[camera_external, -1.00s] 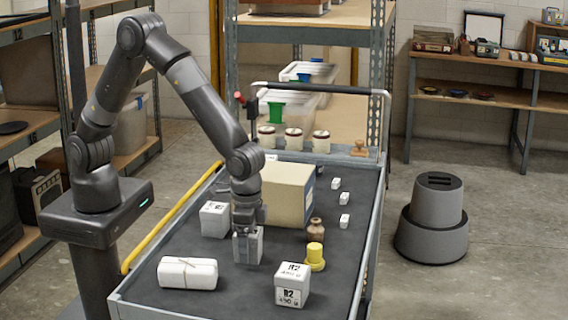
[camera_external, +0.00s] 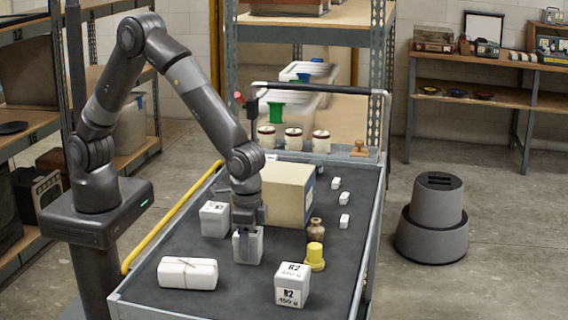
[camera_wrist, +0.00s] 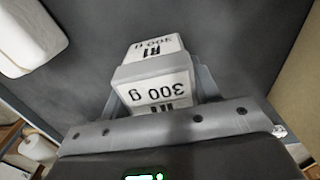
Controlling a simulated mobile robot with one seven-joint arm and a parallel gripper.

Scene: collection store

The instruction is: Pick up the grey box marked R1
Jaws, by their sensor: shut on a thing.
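The grey box marked R1 (camera_external: 248,247) is between the jaws of my gripper (camera_external: 248,232) on the dark cart top. In the wrist view the box (camera_wrist: 152,72) shows "R1" and "300 g" on its faces. My gripper (camera_wrist: 155,95) is shut on it, with a finger on either side. The box looks to be at or very near the cart surface; I cannot tell if there is a gap under it.
A box marked R2 (camera_external: 292,285) stands at the front right, and a white wrapped parcel (camera_external: 187,273) lies at the front left. Another white box (camera_external: 214,219) and a large tan carton (camera_external: 288,195) stand close behind. A yellow object (camera_external: 315,256) and a brown jar (camera_external: 315,229) are to the right.

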